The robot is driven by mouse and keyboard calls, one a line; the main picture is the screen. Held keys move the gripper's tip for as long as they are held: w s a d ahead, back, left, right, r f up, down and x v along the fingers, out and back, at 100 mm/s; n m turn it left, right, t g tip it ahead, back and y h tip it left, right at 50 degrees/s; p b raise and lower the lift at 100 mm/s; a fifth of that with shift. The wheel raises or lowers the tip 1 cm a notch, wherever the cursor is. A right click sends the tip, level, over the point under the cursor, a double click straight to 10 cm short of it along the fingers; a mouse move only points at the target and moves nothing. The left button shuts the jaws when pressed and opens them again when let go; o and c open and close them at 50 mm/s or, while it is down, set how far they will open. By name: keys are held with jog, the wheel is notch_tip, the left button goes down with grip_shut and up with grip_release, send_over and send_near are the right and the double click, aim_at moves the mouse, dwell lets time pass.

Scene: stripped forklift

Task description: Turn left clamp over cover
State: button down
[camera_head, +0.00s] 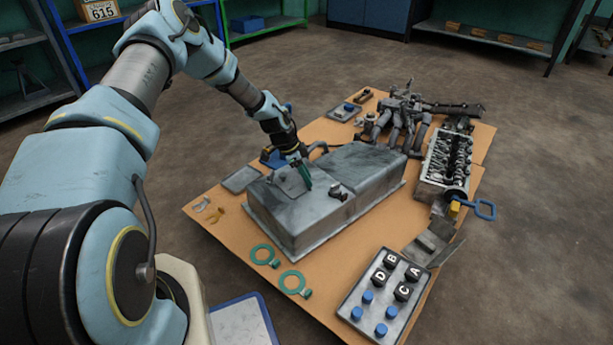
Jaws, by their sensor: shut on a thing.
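A long grey metal box with a flat cover (290,205) lies on the brown board. My gripper (300,166) reaches down onto its top from the upper left. It is shut at the cover's upper surface, on what seems to be the left clamp, which is mostly hidden by the fingers. A narrow green piece shows at the fingertips; I cannot tell whether it is a finger or part of the clamp. A small dark clamp (338,191) sits apart on the cover, to the right of my gripper.
Two green rings (264,254) lie on the board (225,222) in front of the box. A tray with lettered black knobs (384,290) and blue pegs is at the front right. An engine head (447,160) and manifold pipes (400,115) stand at the back right. Shelves line the walls.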

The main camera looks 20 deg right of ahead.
jog(key=shift+r+n+p, duration=0.1)
jog(key=shift+n+p, duration=0.2)
jog(key=shift+n, duration=0.1)
jog(key=n+p, duration=0.1)
jog(key=n+t, duration=0.1)
jog(key=shift+s+r+n+p, duration=0.1)
jog(key=shift+s+n+p, duration=0.05)
jog(key=shift+n+p, duration=0.2)
jog(key=n+t+p, duration=0.2)
jog(key=n, duration=0.3)
jog(key=shift+s, duration=0.15)
jog(key=n+t, duration=0.1)
jog(key=n, duration=0.1)
jog(key=n+t+y+p, duration=0.1)
jog(key=n, duration=0.2)
jog(key=shift+d+p, duration=0.15)
jog(key=shift+p, duration=0.15)
jog(key=shift+n+t+y, duration=0.4)
jog(key=shift+n+y, duration=0.6)
jog(key=shift+n, duration=1.25)
jog(key=shift+f, duration=0.2)
jog(key=c, duration=0.6)
grip_release()
jog(key=shift+o, duration=0.2)
jog(key=shift+s, duration=0.1)
